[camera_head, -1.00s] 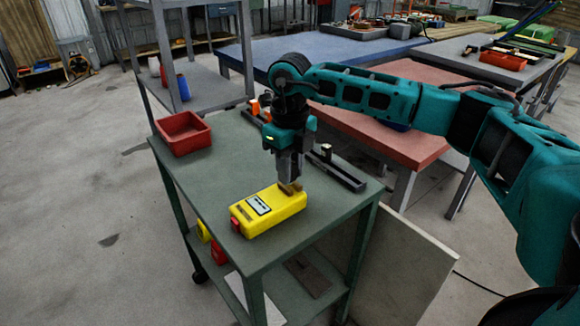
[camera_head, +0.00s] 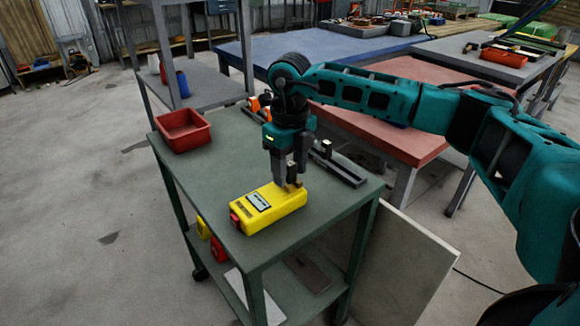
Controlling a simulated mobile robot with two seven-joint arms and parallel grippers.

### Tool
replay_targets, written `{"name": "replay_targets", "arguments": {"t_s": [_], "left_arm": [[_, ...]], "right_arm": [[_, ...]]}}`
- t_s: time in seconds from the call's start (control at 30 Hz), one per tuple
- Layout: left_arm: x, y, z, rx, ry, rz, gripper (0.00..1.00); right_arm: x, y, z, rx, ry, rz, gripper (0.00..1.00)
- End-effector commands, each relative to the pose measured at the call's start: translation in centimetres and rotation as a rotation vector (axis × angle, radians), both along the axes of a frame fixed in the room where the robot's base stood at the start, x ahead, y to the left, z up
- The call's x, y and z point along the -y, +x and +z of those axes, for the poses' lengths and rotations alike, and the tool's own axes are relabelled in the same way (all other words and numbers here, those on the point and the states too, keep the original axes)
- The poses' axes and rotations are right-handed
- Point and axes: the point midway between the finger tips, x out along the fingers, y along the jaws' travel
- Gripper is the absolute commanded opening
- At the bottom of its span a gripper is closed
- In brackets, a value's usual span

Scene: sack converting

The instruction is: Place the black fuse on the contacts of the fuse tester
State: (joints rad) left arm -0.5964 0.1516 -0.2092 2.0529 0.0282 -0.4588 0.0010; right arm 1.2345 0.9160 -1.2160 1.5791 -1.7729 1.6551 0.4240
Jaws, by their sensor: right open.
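The yellow fuse tester (camera_head: 268,208) lies on the green cart top, with a small display on its upper face and a red part at its front left end. My right gripper (camera_head: 287,183) points straight down over the tester's far right end, with its fingers apart. A small dark and brownish piece (camera_head: 294,183) stands at that end, beside and partly behind the fingers. It may be the black fuse on the contacts, but it is too small to tell, and the contacts are mostly hidden. My left gripper is not in view.
A red bin (camera_head: 183,131) stands at the cart's far left corner. A long black rail (camera_head: 338,166) with an upright block lies right of the gripper. Small orange items (camera_head: 254,103) are at the back. The cart top (camera_head: 218,176) left of the tester is clear.

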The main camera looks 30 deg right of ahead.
Motion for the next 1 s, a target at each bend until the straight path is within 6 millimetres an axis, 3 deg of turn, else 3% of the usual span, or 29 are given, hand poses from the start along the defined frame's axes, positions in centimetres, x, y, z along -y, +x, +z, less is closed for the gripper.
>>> {"name": "replay_targets", "arguments": {"t_s": [0.07, 0.6, 0.8, 1.0], "left_arm": [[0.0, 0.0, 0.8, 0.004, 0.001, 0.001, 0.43], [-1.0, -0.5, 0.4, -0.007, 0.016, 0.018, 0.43], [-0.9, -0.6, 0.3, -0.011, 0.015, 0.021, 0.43], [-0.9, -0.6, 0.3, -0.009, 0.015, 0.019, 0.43]], "right_arm": [[0.0, 0.0, 1.2, 0.002, -0.001, 0.000, 0.50], [0.0, 0.1, 11.6, 0.003, 0.001, 0.000, 0.50], [0.0, 0.0, 12.9, 0.001, 0.000, 0.000, 0.50], [0.0, 0.0, 13.0, 0.001, 0.000, 0.000, 0.50]]}}
